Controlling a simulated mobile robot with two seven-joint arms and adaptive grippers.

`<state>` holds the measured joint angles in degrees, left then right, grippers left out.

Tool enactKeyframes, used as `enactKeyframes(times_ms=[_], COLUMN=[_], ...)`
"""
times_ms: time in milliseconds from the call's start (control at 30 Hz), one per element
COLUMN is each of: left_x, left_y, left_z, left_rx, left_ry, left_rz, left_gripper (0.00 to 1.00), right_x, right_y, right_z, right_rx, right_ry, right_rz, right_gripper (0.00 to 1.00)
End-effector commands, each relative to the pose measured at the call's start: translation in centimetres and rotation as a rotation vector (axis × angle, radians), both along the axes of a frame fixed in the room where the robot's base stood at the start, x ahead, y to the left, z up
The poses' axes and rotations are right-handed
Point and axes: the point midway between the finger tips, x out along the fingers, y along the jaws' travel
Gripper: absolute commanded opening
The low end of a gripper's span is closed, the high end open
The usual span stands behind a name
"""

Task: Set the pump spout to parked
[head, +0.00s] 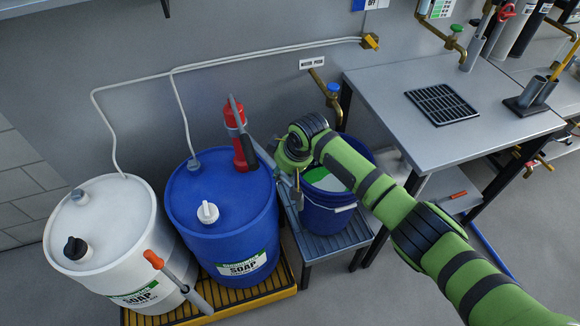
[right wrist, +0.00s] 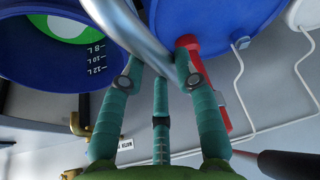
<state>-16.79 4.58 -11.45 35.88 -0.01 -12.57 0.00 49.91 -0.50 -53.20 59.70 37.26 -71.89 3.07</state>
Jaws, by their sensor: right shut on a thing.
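The pump (head: 240,143) is red and stands upright on the blue soap drum (head: 187,196); its red body also shows in the right wrist view (right wrist: 212,88). Its spout is a grey metal tube (right wrist: 127,27) that runs from the pump toward the blue bucket (head: 322,214). My right gripper (head: 287,160) is shut on the spout between drum and bucket; in the right wrist view its teal fingers (right wrist: 160,72) close around the tube. The gripper hides part of the spout in the head view, so I cannot tell exactly where its outlet ends. My left gripper is out of view.
The bucket stands on a low grey stand (head: 322,244), with green and white inside. A white soap drum (head: 112,215) stands left, both drums on a yellow-edged pallet (head: 215,306). A metal table (head: 390,95) is at right. Open floor lies in front.

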Motion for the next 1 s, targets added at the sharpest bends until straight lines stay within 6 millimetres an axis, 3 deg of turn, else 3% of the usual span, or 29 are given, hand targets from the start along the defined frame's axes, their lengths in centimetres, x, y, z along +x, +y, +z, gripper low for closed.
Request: enactKeyframes(times_ms=[233,267,300,733,1000], left_x=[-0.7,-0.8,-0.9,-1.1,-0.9], left_y=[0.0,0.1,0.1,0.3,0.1], left_z=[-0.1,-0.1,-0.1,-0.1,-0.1], left_rx=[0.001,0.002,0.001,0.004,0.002], left_ry=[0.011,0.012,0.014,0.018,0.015], left_rz=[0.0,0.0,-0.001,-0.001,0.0], left_gripper=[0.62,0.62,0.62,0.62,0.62], right_x=[0.1,0.1,0.1,0.0,-1.1], right_y=[-0.1,-0.1,-0.1,-0.2,-1.3], right_z=[0.1,0.1,0.1,0.5,4.4], right_rx=[0.0,0.001,0.001,0.002,0.004], right_ry=[-0.001,-0.002,-0.002,-0.002,-0.006], right_rz=[-0.004,-0.004,-0.004,-0.001,0.0], right_gripper=[0.0,0.44,0.56,0.56,0.56])
